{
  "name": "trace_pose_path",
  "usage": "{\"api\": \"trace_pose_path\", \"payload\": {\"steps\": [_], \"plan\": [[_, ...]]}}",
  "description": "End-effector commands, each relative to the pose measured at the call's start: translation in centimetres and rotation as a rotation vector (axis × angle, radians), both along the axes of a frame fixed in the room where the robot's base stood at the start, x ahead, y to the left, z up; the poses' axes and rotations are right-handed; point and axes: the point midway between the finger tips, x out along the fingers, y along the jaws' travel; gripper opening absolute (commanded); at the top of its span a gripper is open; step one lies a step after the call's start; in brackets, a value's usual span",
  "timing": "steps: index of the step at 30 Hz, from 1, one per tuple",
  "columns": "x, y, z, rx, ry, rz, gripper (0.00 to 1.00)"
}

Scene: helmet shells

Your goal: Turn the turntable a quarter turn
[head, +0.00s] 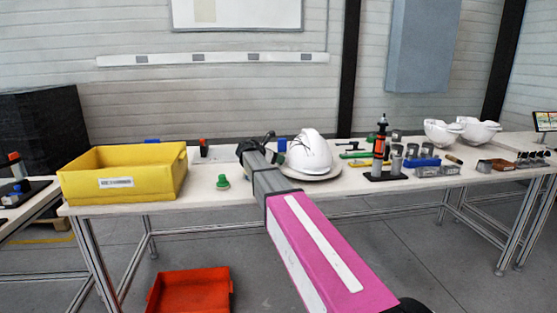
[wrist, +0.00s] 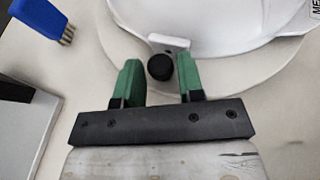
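The turntable (head: 318,176) is a round pale disc on the table with a white helmet shell (head: 312,150) on top. In the wrist view the disc (wrist: 262,92) curves under the helmet (wrist: 235,30). A round black knob (wrist: 160,67) stands near the disc's rim, beside a small white block (wrist: 170,44). My gripper (wrist: 158,72) has two green fingers, open, one on each side of the knob. Gaps show between the knob and both fingers. In the head view my arm reaches to the helmet's left, and the fingertips there are too small to make out.
A blue brush (wrist: 42,18) lies left of the disc. A yellow bin (head: 125,176) and a green knob-like part (head: 223,182) are left of my arm. A tool stand (head: 382,155) and several small parts are on the right. An orange bin (head: 190,292) sits on the floor.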

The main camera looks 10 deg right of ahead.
Motion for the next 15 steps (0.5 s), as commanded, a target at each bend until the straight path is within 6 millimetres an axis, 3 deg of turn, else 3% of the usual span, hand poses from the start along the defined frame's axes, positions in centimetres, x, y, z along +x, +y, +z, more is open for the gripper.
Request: {"api": "trace_pose_path", "payload": {"steps": [10,11,13,14,15], "plan": [[0.15,-0.35,-0.18,0.000,0.000,0.001,0.35],[0.14,-0.34,-0.18,0.000,0.000,0.001,0.29],[0.14,-0.34,-0.18,0.000,0.000,0.000,0.06],[0.14,-0.34,-0.18,0.000,0.000,0.000,0.00],[0.13,-0.35,-0.18,0.000,0.000,0.000,0.00]]}}
